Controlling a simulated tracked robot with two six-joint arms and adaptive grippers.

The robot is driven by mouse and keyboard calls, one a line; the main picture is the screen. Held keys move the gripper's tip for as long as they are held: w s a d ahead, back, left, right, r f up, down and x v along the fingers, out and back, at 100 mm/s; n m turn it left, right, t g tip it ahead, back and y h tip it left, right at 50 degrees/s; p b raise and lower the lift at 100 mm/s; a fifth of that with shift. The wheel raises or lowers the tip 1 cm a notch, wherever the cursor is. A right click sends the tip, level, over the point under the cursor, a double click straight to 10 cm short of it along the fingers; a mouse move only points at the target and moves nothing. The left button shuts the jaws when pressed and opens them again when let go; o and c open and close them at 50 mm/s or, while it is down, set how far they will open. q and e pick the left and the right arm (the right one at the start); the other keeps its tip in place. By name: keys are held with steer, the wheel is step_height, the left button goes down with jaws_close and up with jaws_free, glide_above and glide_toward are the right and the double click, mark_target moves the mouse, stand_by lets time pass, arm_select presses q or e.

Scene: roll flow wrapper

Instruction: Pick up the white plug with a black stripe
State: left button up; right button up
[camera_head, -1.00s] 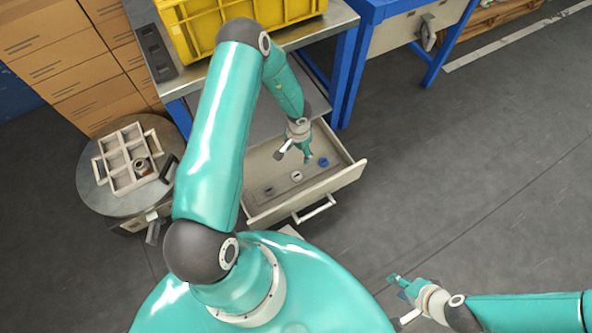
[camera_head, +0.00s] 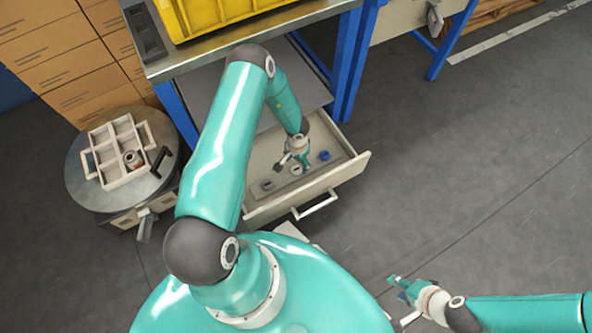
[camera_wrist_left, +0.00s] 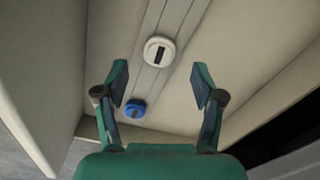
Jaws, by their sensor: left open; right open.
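The white plug with a black stripe (camera_head: 296,170) sits in the open drawer (camera_head: 345,179), between a grey plug (camera_head: 267,185) and a blue plug (camera_head: 324,155). In the left wrist view the white plug (camera_wrist_left: 159,51) is round, its black stripe facing the camera, on a grooved strip; the blue plug (camera_wrist_left: 135,109) is nearer the fingers. My left gripper (camera_head: 304,168) is over the drawer, close to the white plug. Its fingers (camera_wrist_left: 160,84) are open with nothing between them. My right gripper (camera_head: 393,287) is open and empty, at the lower right, away from the drawer.
The drawer walls surround the plugs, and the workbench (camera_head: 235,52) with a yellow crate (camera_head: 215,12) stands above and behind. A round table (camera_head: 83,188) holding a divided tray (camera_head: 125,154) is at left. The floor at right is clear.

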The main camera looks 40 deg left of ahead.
arm_select(q)
steer(key=f+b, duration=0.1)
steer(key=f, duration=0.3)
steer(key=shift+s+b, duration=0.2)
steer(key=shift+b, duration=0.1)
steer(key=c, duration=0.8)
steer(key=shift+c, duration=0.2)
steer(key=shift+r, duration=0.1)
